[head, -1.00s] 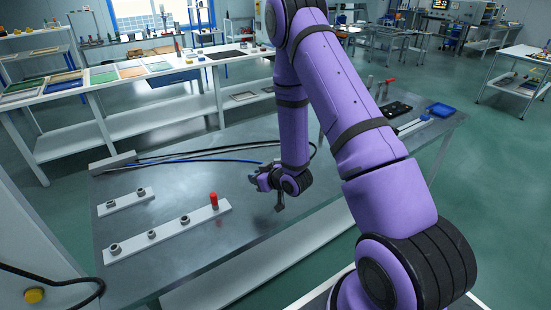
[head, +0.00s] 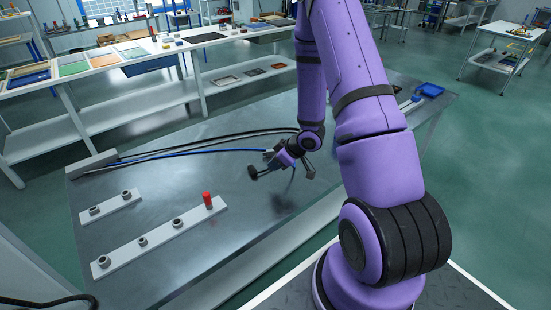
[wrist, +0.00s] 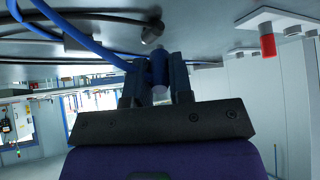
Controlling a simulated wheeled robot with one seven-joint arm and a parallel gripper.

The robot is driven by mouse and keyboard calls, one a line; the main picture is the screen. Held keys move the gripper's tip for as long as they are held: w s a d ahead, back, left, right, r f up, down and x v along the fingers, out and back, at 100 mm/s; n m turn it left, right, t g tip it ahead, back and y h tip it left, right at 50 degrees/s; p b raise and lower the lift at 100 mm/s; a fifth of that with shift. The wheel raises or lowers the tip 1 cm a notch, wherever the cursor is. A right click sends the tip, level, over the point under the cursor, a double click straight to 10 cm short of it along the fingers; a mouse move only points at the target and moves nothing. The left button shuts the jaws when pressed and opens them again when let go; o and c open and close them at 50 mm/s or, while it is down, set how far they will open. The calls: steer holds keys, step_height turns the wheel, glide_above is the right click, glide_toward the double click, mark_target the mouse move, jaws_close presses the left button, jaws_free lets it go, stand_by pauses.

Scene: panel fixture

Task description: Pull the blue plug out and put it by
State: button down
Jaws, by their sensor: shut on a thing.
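My gripper (head: 268,160) is shut on the blue plug, above or at the middle of the steel table (head: 220,190). In the wrist view the blue plug (wrist: 160,70) sits between the two dark fingers, and its blue cable (wrist: 85,35) leads off to the upper left. In the head view the blue cable (head: 200,152) runs from a grey block at the table's left edge to the gripper. The plug is away from the socket strips. Whether it touches the tabletop I cannot tell.
The long white strip (head: 160,238) carries several sockets and a red plug (head: 208,200). A shorter strip (head: 110,204) with two sockets lies behind it. Black cables (head: 205,139) run behind the blue one.

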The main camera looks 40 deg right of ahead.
steer(key=shift+f, duration=2.25)
steer(key=c, duration=0.9)
jaws_free()
steer(key=shift+c, duration=0.2)
steer(key=v, duration=1)
steer(key=shift+s+d+r, duration=0.2)
steer(key=shift+s+r, duration=0.05)
steer(key=shift+r, duration=0.05)
